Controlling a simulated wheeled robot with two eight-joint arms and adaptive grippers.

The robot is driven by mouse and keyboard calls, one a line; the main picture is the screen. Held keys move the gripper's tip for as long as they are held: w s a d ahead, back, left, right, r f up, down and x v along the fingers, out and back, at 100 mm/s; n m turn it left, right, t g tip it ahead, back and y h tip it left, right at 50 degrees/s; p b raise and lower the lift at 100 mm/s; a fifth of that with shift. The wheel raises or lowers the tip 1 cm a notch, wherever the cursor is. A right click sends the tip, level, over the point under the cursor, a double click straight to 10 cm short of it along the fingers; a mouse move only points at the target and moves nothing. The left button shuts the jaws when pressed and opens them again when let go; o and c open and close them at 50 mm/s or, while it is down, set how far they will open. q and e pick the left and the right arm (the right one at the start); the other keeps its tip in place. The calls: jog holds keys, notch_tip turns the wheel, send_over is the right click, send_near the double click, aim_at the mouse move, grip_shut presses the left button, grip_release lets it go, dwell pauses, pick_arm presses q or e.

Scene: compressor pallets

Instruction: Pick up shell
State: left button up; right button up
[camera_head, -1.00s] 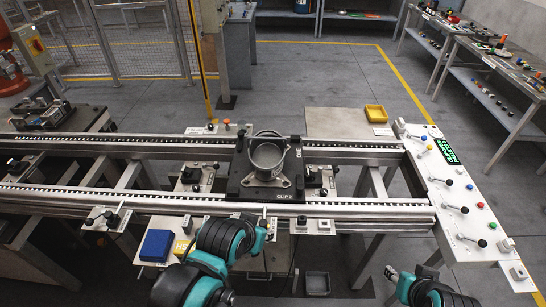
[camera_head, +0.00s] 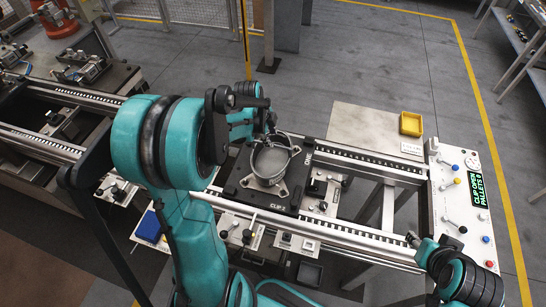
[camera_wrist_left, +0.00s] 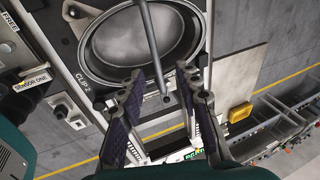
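The shell (camera_head: 270,162) is a grey, open, round metal housing with feet at its base. It stands upright on a black pallet (camera_head: 233,188) marked CLIP 2. It also shows in the left wrist view (camera_wrist_left: 103,50), ahead of the fingers. My left gripper (camera_head: 268,128) is at the shell's far rim in the head view, partly hidden by its wrist.
The pallet rests on a conveyor with two rails (camera_head: 340,240). A yellow bin (camera_head: 411,124) stands on a plate at the back right. A control panel (camera_head: 462,200) with knobs and a green display is at the right. A blue box (camera_head: 149,227) sits front left.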

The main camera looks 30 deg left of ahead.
pick_arm(q)
jog(key=x, duration=0.2)
jog(key=b+x, duration=0.1)
jog(key=x, duration=0.4)
jog(key=shift+s+a+f+b, duration=0.15)
jog(key=shift+s+a+b, duration=0.2)
jog(key=shift+a, duration=0.05)
pick_arm(e)
jog(key=shift+s+f, duration=0.25)
jog(key=shift+f, duration=0.6)
pick_arm(q)
grip_shut()
